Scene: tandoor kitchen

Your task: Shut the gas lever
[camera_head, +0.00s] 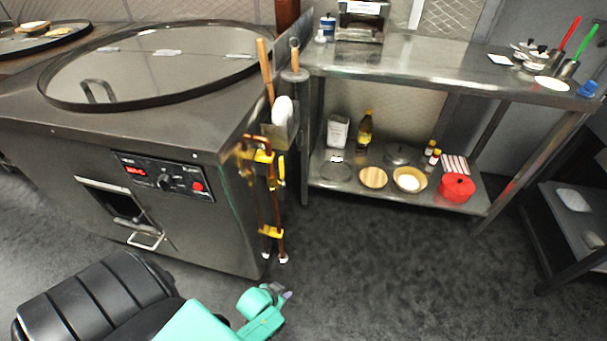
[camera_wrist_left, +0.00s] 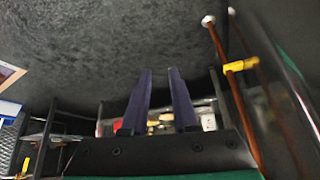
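Copper gas pipes (camera_head: 276,205) run down the right side of the steel tandoor cabinet. Yellow valve parts (camera_head: 263,157) sit near the top of the pipes and another yellow piece (camera_head: 271,231) sits lower down. Which one is the lever is hard to tell. In the left wrist view a copper pipe (camera_wrist_left: 228,73) with a yellow piece (camera_wrist_left: 241,65) shows right of the fingers. My left gripper (camera_head: 287,296) is low in front of the cabinet, apart from the pipes. Its two fingers (camera_wrist_left: 160,70) stand apart with nothing between them. My right gripper is out of view.
The tandoor cabinet (camera_head: 75,178) has a control panel (camera_head: 163,178) and a handled hatch (camera_head: 118,205). A steel table (camera_head: 430,65) with a loaded lower shelf stands to the right. The dark floor (camera_head: 370,270) between is clear.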

